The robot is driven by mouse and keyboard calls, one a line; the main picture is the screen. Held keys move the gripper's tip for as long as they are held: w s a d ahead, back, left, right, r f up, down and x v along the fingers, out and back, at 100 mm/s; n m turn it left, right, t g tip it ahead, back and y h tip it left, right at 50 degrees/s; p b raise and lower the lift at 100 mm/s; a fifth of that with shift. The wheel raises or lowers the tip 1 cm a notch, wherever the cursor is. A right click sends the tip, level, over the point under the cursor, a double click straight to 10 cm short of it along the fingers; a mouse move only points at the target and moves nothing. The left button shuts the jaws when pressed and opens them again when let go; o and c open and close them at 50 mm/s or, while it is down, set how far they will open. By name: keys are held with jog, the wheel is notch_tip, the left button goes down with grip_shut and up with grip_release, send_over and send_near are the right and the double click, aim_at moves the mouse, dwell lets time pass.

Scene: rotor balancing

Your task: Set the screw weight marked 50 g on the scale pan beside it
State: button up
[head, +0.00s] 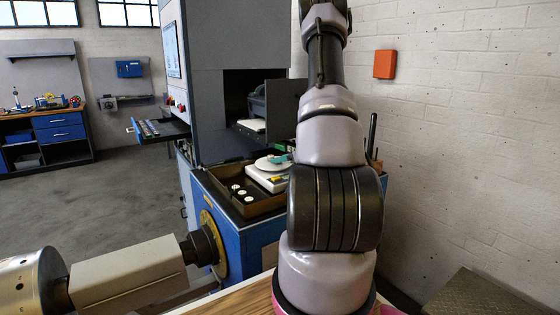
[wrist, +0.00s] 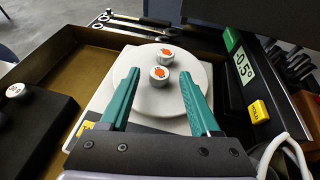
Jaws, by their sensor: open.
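The white round scale pan (wrist: 185,115) sits on a pale scale body (wrist: 96,108); it also shows in the head view (head: 262,164). Two metal screw weights with orange marks are on the pan, one nearer (wrist: 159,76) and one just behind it (wrist: 166,56). Their marks are too small to read. Another orange-marked weight (wrist: 16,91) is in the black block (wrist: 40,125) left of the scale. My gripper (wrist: 160,77) is open over the pan, its teal fingers on either side of the nearer weight, with visible gaps. My gripper is partly hidden by my arm in the head view (head: 279,158).
The scale and block share a brown tray (wrist: 62,62) on a blue cabinet (head: 228,226). Wrenches (wrist: 140,20) lie along the far edge. A green label (wrist: 231,40), a yellow button (wrist: 258,111) and a pale cable (wrist: 283,143) are at the right. Dark panels stand behind.

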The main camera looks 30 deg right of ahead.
jog(key=v, duration=1)
jog(key=s+a+r+n+g+y, duration=0.25)
jog(key=a+r+n, duration=0.45)
jog(key=a, duration=0.4)
jog(key=s+a+r+n+g+y, duration=0.1)
jog(key=a+r+n+g+y, duration=0.2)
jog(key=a+r+n, duration=0.55)
jog(key=s+a+r+n+h, duration=0.3)
jog(key=s+a+r+n, duration=0.1)
jog(key=s+n, duration=0.3)
jog(key=s+a+r+n+h, duration=0.3)
jog(key=s+a+r+n, duration=0.1)
jog(key=s+a+n, duration=0.3)
jog(key=shift+s, duration=0.65)
jog(key=shift+r+h, duration=0.1)
jog(key=shift+h, duration=0.15)
